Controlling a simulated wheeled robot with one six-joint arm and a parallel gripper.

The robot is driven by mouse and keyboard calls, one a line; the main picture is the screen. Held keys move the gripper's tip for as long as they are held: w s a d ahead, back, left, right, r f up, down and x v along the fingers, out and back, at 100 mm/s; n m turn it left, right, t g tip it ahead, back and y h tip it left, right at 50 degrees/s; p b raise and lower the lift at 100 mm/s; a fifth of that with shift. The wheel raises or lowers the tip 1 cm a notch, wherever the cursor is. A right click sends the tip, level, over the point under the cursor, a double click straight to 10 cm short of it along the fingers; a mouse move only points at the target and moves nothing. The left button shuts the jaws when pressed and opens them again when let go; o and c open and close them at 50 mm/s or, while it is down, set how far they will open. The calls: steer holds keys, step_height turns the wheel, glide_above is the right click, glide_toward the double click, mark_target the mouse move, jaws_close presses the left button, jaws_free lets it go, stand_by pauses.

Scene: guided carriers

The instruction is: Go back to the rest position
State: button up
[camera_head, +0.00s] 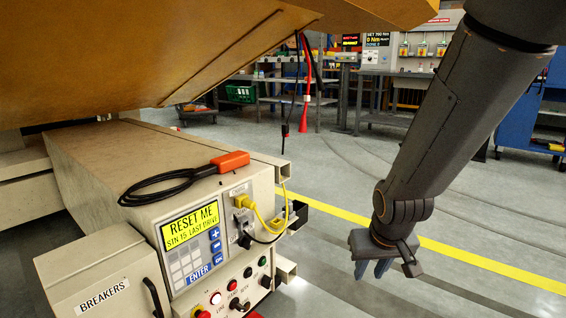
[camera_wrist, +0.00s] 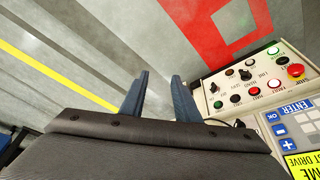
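My gripper (camera_head: 378,268) hangs from my dark grey arm at the right of the head view, pointing down over bare floor. It stands apart from the control box (camera_head: 125,165), to its right. In the wrist view the two blue fingers of my gripper (camera_wrist: 160,95) are spread with a gap between them. Only floor shows in the gap. The box carries a yellow screen (camera_head: 190,222) reading "RESET ME", a keypad and a lower panel of knobs and buttons (camera_wrist: 250,85).
An orange-yellow body (camera_head: 150,50) overhangs the box. A black cable with an orange plug (camera_head: 230,161) lies on the box top. A yellow cable (camera_head: 262,215) is plugged into its front. A yellow floor line (camera_head: 500,266) runs behind my gripper. Benches stand at the back.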

steer(key=s+a+r+g, duration=0.2)
steer(key=s, duration=0.6)
steer(key=s+a+r+n+g+y, duration=0.1)
steer(key=s+a+r+n, duration=0.25)
steer(key=s+a, duration=0.55)
steer(key=s+a+r+n+g+y, duration=0.1)
steer(key=s+a+r+n, duration=0.2)
steer(key=s+a+r, duration=0.5)
steer(key=d+r+m+p, duration=0.2)
steer(key=d+r+p, duration=0.4)
steer(key=p, duration=0.6)
steer(key=w+d+r+m+h+p, duration=0.1)
steer(key=d+r+m+p, duration=0.1)
steer(key=d+r+p, duration=0.4)
steer(key=d+r+m+p, duration=0.3)
steer(key=d+r+p, duration=0.3)
steer(key=r+p, duration=0.6)
steer(key=p, duration=0.7)
steer(key=shift+w+r+h, duration=0.15)
steer(key=shift+r+h, duration=0.1)
steer(key=shift+h, duration=0.15)
